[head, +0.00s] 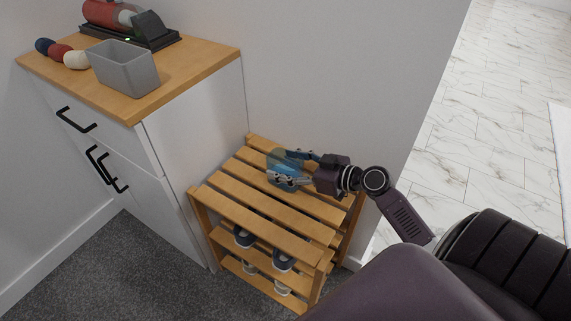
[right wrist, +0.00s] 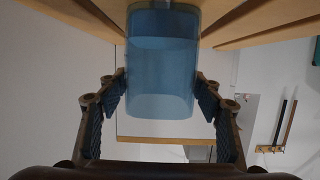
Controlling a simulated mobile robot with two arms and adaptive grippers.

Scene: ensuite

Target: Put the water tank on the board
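The water tank (head: 284,170) is a translucent blue container on the top slats of the wooden shoe rack (head: 262,212). My right gripper (head: 291,169) reaches it from the right, with one finger on either side. In the right wrist view the tank (right wrist: 162,80) stands between the two open fingers (right wrist: 160,95). I cannot tell for sure which thing is the board. A red and black appliance on a dark base (head: 150,38) stands on the cabinet. My left gripper is out of view.
The white cabinet (head: 195,125) with a wooden top stands left of the rack. Shoes (head: 244,236) sit on the lower shelves. A wall is behind.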

